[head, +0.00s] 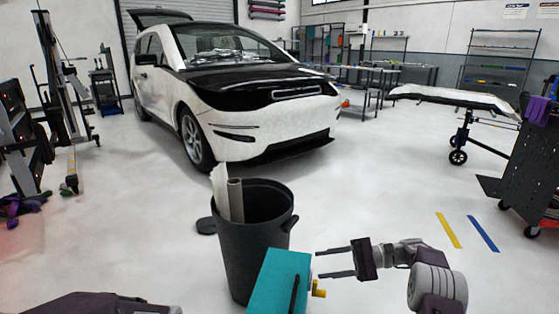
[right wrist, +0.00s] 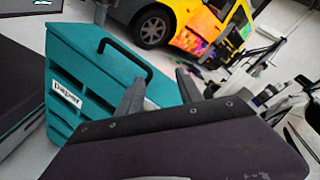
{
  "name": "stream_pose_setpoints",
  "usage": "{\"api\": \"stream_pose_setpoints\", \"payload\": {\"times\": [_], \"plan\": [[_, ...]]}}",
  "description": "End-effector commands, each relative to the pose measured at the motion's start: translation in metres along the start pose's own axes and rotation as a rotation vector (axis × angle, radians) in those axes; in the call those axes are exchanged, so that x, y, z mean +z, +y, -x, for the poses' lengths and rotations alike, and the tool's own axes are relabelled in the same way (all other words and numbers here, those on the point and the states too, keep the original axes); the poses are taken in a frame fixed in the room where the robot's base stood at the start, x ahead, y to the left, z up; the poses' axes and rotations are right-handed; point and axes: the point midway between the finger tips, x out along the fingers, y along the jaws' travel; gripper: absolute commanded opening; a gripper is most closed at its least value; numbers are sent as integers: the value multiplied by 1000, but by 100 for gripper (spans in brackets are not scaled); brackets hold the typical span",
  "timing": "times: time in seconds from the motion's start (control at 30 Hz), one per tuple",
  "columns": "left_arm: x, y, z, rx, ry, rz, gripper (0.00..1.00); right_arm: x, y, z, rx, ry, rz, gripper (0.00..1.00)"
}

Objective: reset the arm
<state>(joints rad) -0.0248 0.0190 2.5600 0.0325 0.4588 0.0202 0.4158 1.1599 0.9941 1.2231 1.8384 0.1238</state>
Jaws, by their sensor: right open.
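My right gripper (head: 320,264) is in the lower right of the head view. Its two fingers are spread apart and point left, with nothing between them. In the right wrist view the same open fingers (right wrist: 160,88) show in front of a teal box (right wrist: 80,95) with a black handle and a white label. The teal box (head: 268,285) also stands at the bottom of the head view, just left of and below the fingertips. I cannot tell whether they touch. A dark part of my own body shows at the bottom left; my left gripper is not seen.
A black bin (head: 250,245) with pale rolls (head: 235,200) stands behind the teal box. A white and black car (head: 235,100) is beyond it. A wheeled stand (head: 460,100) and a dark cart (head: 528,165) are at right.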

Motion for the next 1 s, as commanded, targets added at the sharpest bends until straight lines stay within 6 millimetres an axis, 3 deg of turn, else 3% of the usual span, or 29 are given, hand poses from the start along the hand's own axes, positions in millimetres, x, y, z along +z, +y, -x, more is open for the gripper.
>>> {"api": "stream_pose_setpoints", "payload": {"times": [0.03, 0.1, 0.17, 0.27, 0.33, 0.47, 0.7, 0.77, 0.8, 0.83, 1.0], "plan": [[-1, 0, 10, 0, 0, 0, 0, 35, -16, -25, 93, 5, 17, 43], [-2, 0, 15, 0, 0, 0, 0, 70, -15, -55, 230, 48, 30, 43], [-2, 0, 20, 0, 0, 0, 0, 96, -2, -74, 357, 106, 48, 43], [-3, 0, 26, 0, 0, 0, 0, 132, 41, -89, 576, 228, 100, 43], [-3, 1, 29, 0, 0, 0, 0, 148, 77, -84, 720, 313, 157, 43], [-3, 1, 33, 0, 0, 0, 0, 160, 136, -58, 941, 440, 279, 43], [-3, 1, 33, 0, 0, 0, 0, 148, 226, 8, 1271, 570, 530, 43], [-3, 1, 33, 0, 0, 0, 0, 134, 225, 19, 1320, 605, 634, 43], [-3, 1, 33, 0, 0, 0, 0, 120, 207, 21, 1311, 664, 718, 43], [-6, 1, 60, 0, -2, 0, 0, 140, 190, 24, 1312, 656, 708, 43], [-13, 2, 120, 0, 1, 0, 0, 183, 148, 32, 1311, 653, 699, 43]]}}
